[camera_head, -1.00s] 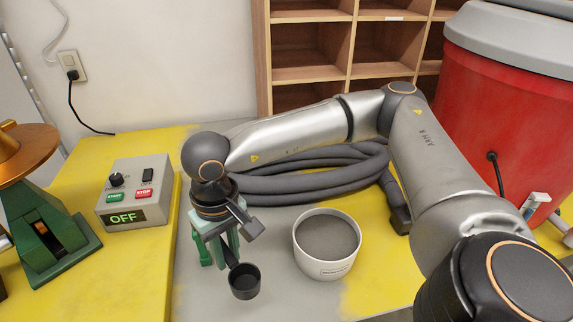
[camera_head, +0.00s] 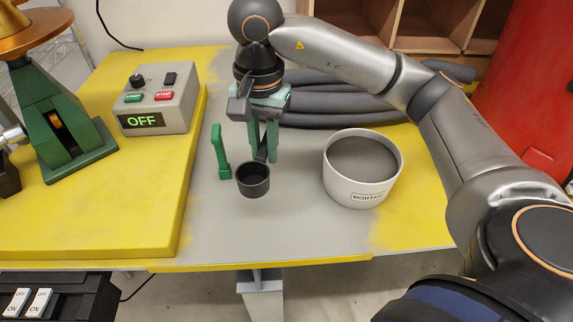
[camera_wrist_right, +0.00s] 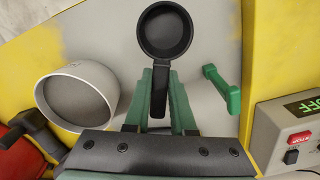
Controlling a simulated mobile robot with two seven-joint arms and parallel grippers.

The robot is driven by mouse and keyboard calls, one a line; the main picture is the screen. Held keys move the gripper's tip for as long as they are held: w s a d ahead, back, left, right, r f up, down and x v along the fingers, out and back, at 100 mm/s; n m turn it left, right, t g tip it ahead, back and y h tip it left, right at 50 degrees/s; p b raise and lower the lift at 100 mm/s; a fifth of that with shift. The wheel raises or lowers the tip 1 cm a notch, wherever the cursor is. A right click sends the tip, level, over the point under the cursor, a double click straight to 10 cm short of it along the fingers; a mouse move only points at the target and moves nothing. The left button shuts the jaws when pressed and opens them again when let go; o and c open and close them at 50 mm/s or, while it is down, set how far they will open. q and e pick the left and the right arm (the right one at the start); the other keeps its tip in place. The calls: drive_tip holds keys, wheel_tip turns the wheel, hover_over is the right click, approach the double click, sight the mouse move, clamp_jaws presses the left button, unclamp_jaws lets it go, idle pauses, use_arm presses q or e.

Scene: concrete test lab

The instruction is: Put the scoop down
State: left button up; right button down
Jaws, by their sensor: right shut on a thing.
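The scoop (camera_head: 253,181) is a small black round cup with a black handle. My right gripper (camera_head: 265,152) is shut on its handle, fingers pointing down, with the cup toward the table's front edge. In the right wrist view the scoop (camera_wrist_right: 165,32) shows from above with its handle between the green fingers of the gripper (camera_wrist_right: 159,85); the cup looks empty. Whether the scoop touches the grey tabletop (camera_head: 225,228) is hard to tell. My left gripper is not in view.
A white tub labelled MORTAR (camera_head: 362,190), filled with grey matter, stands right of the scoop. The control box (camera_head: 157,98) reads OFF. Grey hoses (camera_head: 340,110) lie behind. The grey front strip is clear.

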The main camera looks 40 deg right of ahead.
drive_tip(key=w+d+f, duration=0.1)
drive_tip(key=d+f, duration=0.1)
drive_tip(key=w+d+f, duration=0.1)
drive_tip(key=d+f, duration=0.1)
drive_tip(key=w+d+f, duration=0.1)
drive_tip(key=d+f, duration=0.1)
drive_tip(key=d, duration=0.1)
drive_tip(key=shift+w+f, duration=0.1)
drive_tip(key=shift+w, duration=0.15)
drive_tip(key=shift+w+d+f, duration=0.2)
drive_tip(key=shift+d+f, duration=0.15)
drive_tip(key=shift+f, duration=0.15)
drive_tip(key=f, duration=0.3)
drive_tip(key=shift+w+d+f+p, duration=0.1)
drive_tip(key=shift+d+p, duration=0.2)
drive_tip(key=shift+f, duration=0.25)
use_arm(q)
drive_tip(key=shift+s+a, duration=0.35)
